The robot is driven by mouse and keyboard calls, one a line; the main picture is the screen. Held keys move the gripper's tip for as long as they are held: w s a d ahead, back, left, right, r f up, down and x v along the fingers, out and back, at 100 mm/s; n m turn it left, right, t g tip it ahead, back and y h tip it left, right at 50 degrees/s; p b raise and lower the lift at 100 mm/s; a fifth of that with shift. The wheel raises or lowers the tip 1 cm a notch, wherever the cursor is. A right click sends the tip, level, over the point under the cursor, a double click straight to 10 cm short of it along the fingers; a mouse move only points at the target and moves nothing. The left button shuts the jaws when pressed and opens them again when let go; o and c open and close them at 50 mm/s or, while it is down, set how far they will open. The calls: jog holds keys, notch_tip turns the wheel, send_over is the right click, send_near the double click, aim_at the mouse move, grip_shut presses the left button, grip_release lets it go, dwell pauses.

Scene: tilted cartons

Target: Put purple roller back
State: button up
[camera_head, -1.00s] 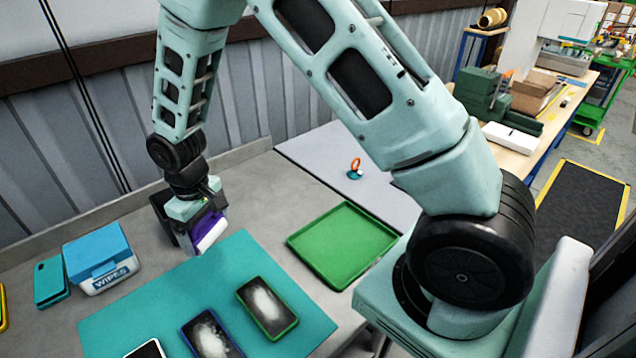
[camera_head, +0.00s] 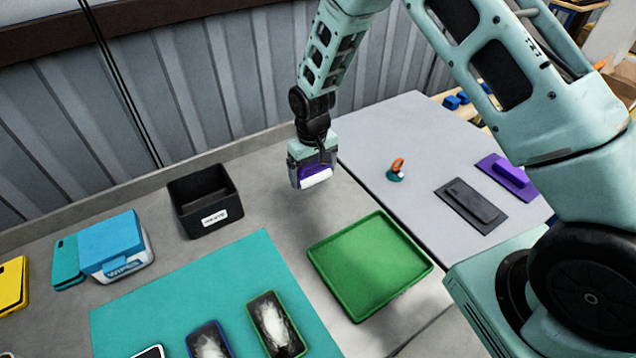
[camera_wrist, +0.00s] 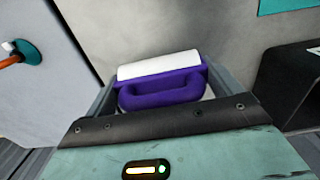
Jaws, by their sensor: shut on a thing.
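The purple roller (camera_head: 316,177) has a white cylinder and a purple handle. My gripper (camera_head: 313,172) is shut on it and holds it above the grey table, left of the seam with the lighter table. In the wrist view the roller (camera_wrist: 162,88) sits between the fingers, its white cylinder on the far side and its purple handle toward the palm. On the lighter table at right lie a dark flat holder (camera_head: 468,203) and a purple flat holder (camera_head: 510,174), each with a raised block. I see nothing resting on either holder.
An orange-handled teal tool (camera_head: 396,170) stands on the lighter table. A green tray (camera_head: 318,262) lies in front of my gripper. A black bin (camera_head: 205,197), a wipes box (camera_head: 112,243) and a teal mat (camera_head: 150,310) with several phones are left. My arm passes above the right side.

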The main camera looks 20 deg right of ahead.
jog(key=shift+f+p, duration=0.95)
jog(key=shift+f, duration=2)
jog(key=shift+f, duration=0.15)
jog(key=o, duration=0.8)
jog(key=shift+o, duration=0.2)
